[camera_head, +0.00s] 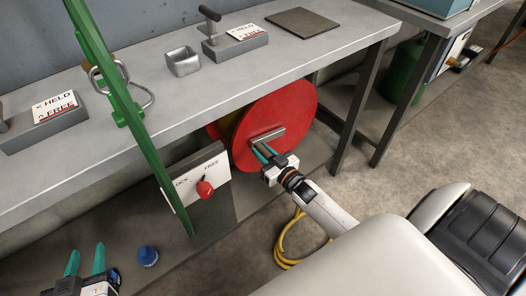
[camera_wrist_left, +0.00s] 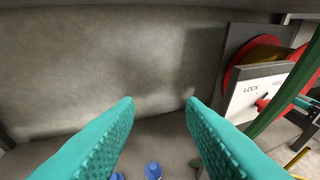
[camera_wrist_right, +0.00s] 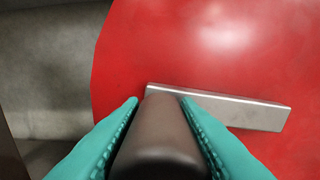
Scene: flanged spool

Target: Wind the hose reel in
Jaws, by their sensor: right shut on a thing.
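The hose reel's red flange (camera_head: 300,110) stands under the bench, with a grey crank arm (camera_wrist_right: 250,111) across its face. My right gripper (camera_head: 263,153) is shut on the dark crank handle (camera_wrist_right: 158,140), its teal fingers on either side of it. A white plate (camera_head: 180,187) marked LOCK and FREE stands left of the reel, with a red knob (camera_head: 205,189) on it. I cannot tell its setting for sure. The yellow hose (camera_head: 282,245) hangs in loops near the floor. My left gripper (camera_head: 86,256) is open and empty at the lower left.
A green slanted bar (camera_head: 135,115) stands in front of the bench (camera_head: 210,95), left of the reel. A blue cap-like object (camera_head: 148,256) is right of my left gripper. Blocks with HELD/FREE labels, a metal cup (camera_head: 183,62) and a dark plate (camera_head: 302,22) are on the bench.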

